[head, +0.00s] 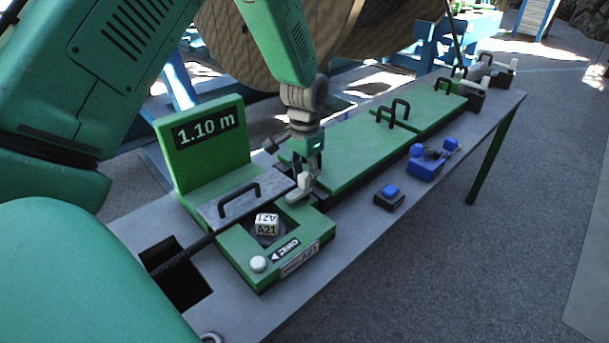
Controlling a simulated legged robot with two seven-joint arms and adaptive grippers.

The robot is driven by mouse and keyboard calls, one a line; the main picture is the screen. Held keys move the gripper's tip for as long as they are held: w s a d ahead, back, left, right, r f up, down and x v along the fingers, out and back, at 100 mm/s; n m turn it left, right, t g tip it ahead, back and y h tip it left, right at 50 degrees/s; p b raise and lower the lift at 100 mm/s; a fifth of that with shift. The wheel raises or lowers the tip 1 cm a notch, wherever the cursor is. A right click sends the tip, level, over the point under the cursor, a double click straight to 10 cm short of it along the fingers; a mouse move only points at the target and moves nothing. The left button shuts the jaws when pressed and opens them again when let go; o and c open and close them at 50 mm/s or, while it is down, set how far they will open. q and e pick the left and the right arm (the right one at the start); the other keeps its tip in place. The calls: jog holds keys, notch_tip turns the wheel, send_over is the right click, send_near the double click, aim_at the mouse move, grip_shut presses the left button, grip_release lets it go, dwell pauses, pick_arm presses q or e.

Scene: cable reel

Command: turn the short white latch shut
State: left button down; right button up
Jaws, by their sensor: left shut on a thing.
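The short white latch (305,181) shows as a small pale piece at the far right corner of the green box (237,247), partly hidden by my fingers. My left gripper (302,188) comes down from above and is shut on it. The exact angle of the latch is hard to tell at this size. My right gripper is not in view.
Beside the latch is a grey plate (216,212) with a black handle. A 1.10 m sign (205,136) stands behind. Green covers (350,150) and blue buttons (390,191) lie right.

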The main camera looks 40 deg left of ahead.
pick_arm(q)
jog(key=shift+d, duration=0.25)
jog(key=shift+s+a+f+p, duration=0.1)
jog(key=shift+a+p, duration=0.2)
jog(key=shift+p, duration=0.05)
jog(key=shift+d+m+p, duration=0.2)
jog(key=shift+m+p, duration=0.8)
jog(key=shift+m, duration=0.1)
jog(key=m+p, duration=0.2)
jog(key=shift+a+m, duration=0.1)
jog(key=shift+m, duration=0.2)
jog(key=m+p, duration=0.2)
jog(key=shift+m+p, duration=0.3)
jog(key=shift+m, duration=0.1)
jog(key=m+p, duration=0.3)
jog(key=m, duration=0.2)
jog(key=m+p, duration=0.2)
jog(key=m, duration=0.3)
jog(key=shift+m, duration=0.3)
